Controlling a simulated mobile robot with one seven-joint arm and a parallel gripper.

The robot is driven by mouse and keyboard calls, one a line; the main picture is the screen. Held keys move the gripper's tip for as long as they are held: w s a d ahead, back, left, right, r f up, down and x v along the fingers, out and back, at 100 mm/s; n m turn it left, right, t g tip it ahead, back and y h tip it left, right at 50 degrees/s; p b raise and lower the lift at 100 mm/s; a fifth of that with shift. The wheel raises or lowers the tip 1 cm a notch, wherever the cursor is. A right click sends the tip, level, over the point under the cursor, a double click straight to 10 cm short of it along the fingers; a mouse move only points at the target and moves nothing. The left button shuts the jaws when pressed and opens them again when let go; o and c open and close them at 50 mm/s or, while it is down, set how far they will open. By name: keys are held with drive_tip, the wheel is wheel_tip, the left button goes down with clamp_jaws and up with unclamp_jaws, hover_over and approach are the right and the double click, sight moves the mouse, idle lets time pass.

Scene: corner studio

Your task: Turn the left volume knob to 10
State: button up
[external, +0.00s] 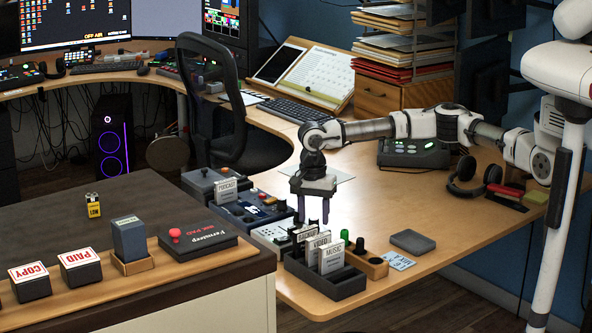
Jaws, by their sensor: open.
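My gripper (312,218) points straight down over the desk with its two purple fingers apart and nothing visible between them. It hangs just behind a dark rack of labelled cards and to the right of a row of small consoles. The dark blue console (248,211) has buttons and controls on top. A pale panel (272,236) with small dark marks lies in front of it, partly hidden by the card rack. I cannot pick out the left volume knob or read any scale; the controls are too small or covered.
The card rack (340,284) stands close in front of my gripper. A wooden block (374,268) with a green-topped and a black-topped piece is to its right. The desk's middle is clear.

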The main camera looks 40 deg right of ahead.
drive_tip(key=shift+f, duration=0.65)
drive_tip(key=c, duration=1)
